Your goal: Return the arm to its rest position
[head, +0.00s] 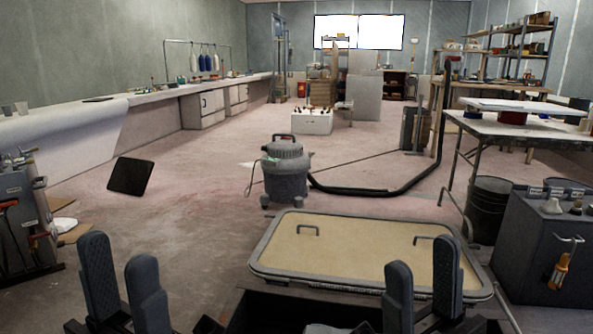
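My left gripper (118,254) is at the bottom left of the head view, its two dark ribbed fingers pointing up and apart. My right gripper (422,258) is at the bottom right of centre, its two fingers also apart. Nothing shows between the fingers of either gripper. Both grippers stand in front of me at the lower edge of the view, and the arm links behind them are mostly cut off.
A framed tan panel (360,258) with two handles lies ahead, partly behind my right gripper. Beyond it stands a grey shop vacuum (286,172) with a black hose (390,190). A dark cabinet (545,250) is at right, a tool rack (22,225) at left.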

